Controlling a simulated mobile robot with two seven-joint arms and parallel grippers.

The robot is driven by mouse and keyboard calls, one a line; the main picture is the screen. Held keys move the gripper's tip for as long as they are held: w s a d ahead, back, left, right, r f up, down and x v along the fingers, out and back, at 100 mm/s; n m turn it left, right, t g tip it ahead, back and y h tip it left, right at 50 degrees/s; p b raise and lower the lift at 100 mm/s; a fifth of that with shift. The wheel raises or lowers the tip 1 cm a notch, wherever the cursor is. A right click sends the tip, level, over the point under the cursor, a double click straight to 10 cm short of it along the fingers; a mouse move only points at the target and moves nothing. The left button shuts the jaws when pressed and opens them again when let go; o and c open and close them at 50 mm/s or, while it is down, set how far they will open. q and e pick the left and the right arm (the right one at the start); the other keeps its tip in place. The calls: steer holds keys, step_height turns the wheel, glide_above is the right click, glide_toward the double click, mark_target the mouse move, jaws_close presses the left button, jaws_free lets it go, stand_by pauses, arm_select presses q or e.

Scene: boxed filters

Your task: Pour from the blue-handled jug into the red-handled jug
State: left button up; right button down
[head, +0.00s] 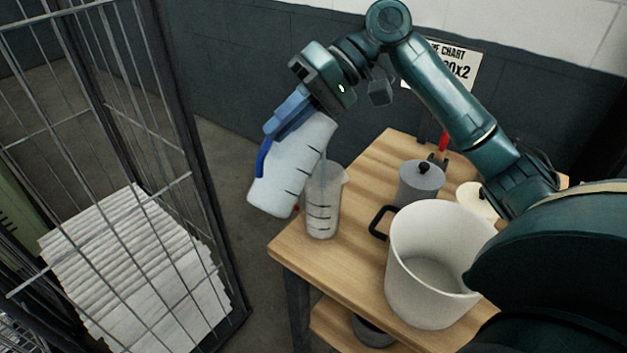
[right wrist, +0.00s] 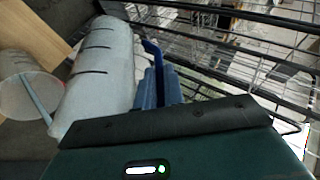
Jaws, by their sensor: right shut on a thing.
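The blue-handled jug (head: 292,166) is whitish with dark marks and is tilted, its upper end leaning right. A clear jug with dark marks (head: 323,208) stands upright on the table, just right of and partly behind the held jug. A bit of red shows at its left side; most of its handle is hidden. In the right wrist view, a thin pale-blue streak (right wrist: 38,100) runs between the held jug (right wrist: 100,75) and the clear jug (right wrist: 27,88). My left gripper is out of view.
The wooden table (head: 330,265) also holds a large white pot (head: 425,290) with a black handle, a grey lidded pot (head: 421,182) and a cream lid (head: 475,200). A wire cage (head: 185,150) with stacked white filters (head: 140,270) stands at left, across a floor gap.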

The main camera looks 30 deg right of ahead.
steer(key=shift+w+d+f+m+g+y, duration=0.25)
steer(key=shift+d+y, duration=0.2)
steer(key=shift+y, duration=0.2)
steer(key=shift+w+d+f+m+g+y, duration=0.15)
steer(key=shift+d+f+y, duration=0.1)
steer(key=shift+d+y, duration=0.3)
stand_by(6.8)
